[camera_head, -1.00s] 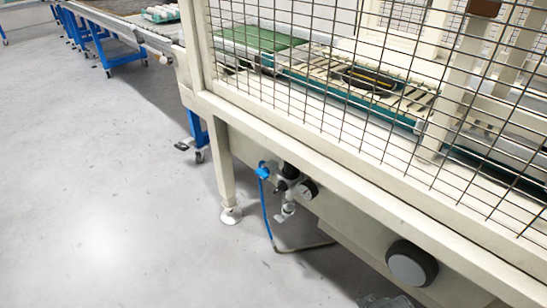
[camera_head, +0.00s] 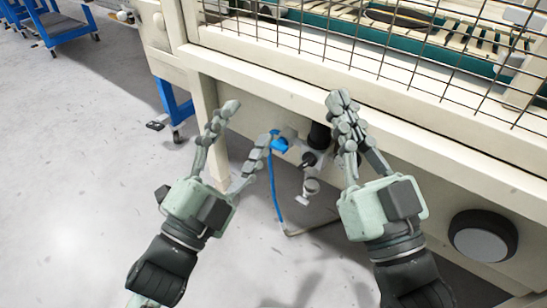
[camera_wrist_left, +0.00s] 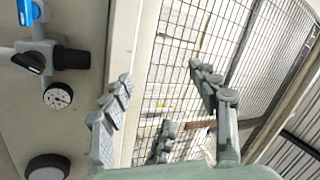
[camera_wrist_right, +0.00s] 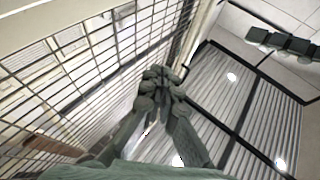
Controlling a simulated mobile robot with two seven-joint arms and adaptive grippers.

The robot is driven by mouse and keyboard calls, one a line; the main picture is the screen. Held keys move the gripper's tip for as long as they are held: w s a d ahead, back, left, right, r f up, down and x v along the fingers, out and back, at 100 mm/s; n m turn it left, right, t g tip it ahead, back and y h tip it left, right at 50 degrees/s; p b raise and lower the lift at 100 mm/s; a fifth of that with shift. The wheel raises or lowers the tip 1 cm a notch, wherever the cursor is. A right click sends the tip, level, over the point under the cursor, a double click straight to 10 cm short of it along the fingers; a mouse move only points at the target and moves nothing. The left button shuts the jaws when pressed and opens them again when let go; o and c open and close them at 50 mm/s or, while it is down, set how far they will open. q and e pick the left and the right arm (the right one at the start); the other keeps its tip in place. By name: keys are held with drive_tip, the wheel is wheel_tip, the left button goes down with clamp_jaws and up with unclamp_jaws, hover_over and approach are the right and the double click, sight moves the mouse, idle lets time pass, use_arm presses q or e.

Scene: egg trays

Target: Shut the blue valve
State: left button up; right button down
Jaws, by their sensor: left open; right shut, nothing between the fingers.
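The blue valve (camera_head: 280,142) is a small blue handle at the left end of the grey air fitting (camera_head: 312,158) under the machine frame. A blue hose hangs from it. In the left wrist view the blue valve (camera_wrist_left: 29,12) is at the top left, well away from the fingers. My left gripper (camera_head: 246,125) is open and empty; its right finger appears just left of the valve, with the depth between them unclear. My right gripper (camera_head: 341,104) is shut and empty, right of the fitting and partly covering it. In its wrist view the fingers (camera_wrist_right: 160,76) meet.
The cream machine beam (camera_head: 400,135) and wire mesh guard (camera_head: 365,50) stand above and behind the fitting. A round black-and-grey knob (camera_head: 482,237) is at the lower right. A pressure gauge (camera_wrist_left: 58,95) sits by the fitting.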

use_arm(q)
drive_tip(key=w+d+f+m+g+h, duration=0.15)
drive_tip(key=f+m, duration=0.25)
drive_tip(key=m, duration=0.4)
drive_tip(key=w+f+m+g, duration=0.25)
drive_tip(key=f+m, duration=0.25)
drive_tip(key=m, duration=0.3)
drive_tip(key=m+g, duration=0.1)
drive_tip(key=m, duration=0.8)
approach(276, 148)
drive_tip(key=x, duration=0.2)
drive_tip(key=shift+y, duration=0.45)
drive_tip(key=p+x, duration=0.1)
drive_tip(key=x, duration=0.6)
drive_tip(key=shift+w+d+r, duration=0.1)
drive_tip(key=shift+d+r, duration=0.05)
drive_tip(key=shift+r, duration=0.05)
use_arm(e)
drive_tip(key=shift+w+a+f+g, duration=0.1)
drive_tip(key=shift+w+f+g, duration=0.1)
drive_tip(key=shift+f+g, duration=0.35)
drive_tip(key=shift+w+f+g, duration=0.2)
drive_tip(key=shift+f+g, duration=0.15)
drive_tip(key=shift+f, duration=0.25)
use_arm(q)
drive_tip(key=shift+c, duration=0.4)
